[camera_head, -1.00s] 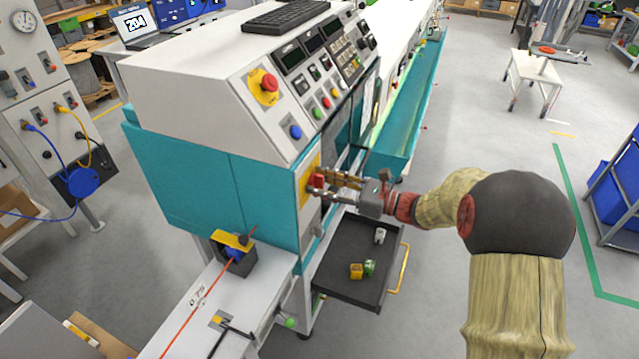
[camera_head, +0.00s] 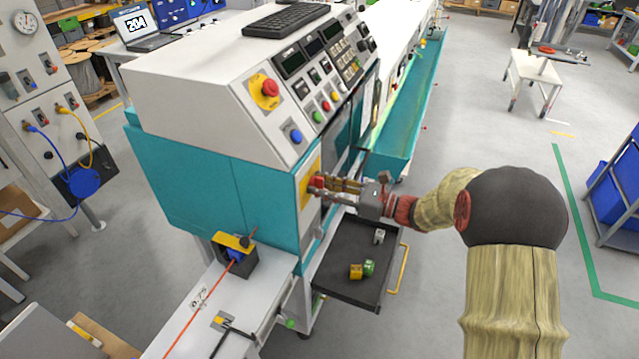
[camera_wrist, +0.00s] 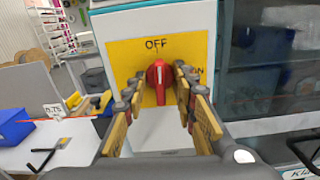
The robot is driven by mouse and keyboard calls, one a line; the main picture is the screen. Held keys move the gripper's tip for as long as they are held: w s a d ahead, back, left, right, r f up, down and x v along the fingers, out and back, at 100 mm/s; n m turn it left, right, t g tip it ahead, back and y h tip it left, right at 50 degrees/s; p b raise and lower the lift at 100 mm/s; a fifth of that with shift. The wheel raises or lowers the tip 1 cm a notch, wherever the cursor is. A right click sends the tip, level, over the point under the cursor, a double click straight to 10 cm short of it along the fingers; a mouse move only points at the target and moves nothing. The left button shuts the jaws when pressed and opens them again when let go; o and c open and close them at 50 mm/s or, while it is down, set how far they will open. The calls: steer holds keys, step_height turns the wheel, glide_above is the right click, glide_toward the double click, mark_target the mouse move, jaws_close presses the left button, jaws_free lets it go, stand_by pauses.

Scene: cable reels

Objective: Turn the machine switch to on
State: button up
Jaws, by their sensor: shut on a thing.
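The machine switch (camera_head: 317,181) is a red knob on a yellow plate on the end of the machine. In the wrist view the red knob (camera_wrist: 158,82) stands upright, its top toward the printed OFF; the lettering ON is partly hidden at the right behind a finger. My gripper (camera_head: 326,183) reaches in from the right, with its fingers at the knob. In the wrist view my gripper (camera_wrist: 158,92) has its yellow-padded fingers on both sides of the knob, shut on it.
A dark tray (camera_head: 340,285) with small yellow, green and grey parts sits below my gripper. The control panel has a red emergency button (camera_head: 269,88) above the switch. Open floor lies to the right of the tray.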

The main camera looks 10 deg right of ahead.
steer(key=shift+r+m+p, duration=0.1)
steer(key=shift+m+p, duration=2)
steer(key=shift+p, duration=1.3)
steer(key=shift+m+p, duration=2.2)
steer(key=shift+p, duration=0.95)
steer(key=shift+m+p, duration=1.8)
steer(key=shift+p, duration=0.45)
steer(key=shift+m+p, duration=1.6)
steer(key=shift+p, duration=0.1)
steer(key=shift+m+p, duration=0.4)
steer(key=o, duration=0.8)
steer(key=shift+f, duration=0.2)
steer(key=shift+c, duration=0.2)
steer(key=shift+o, duration=0.4)
steer(key=shift+d+r, duration=0.1)
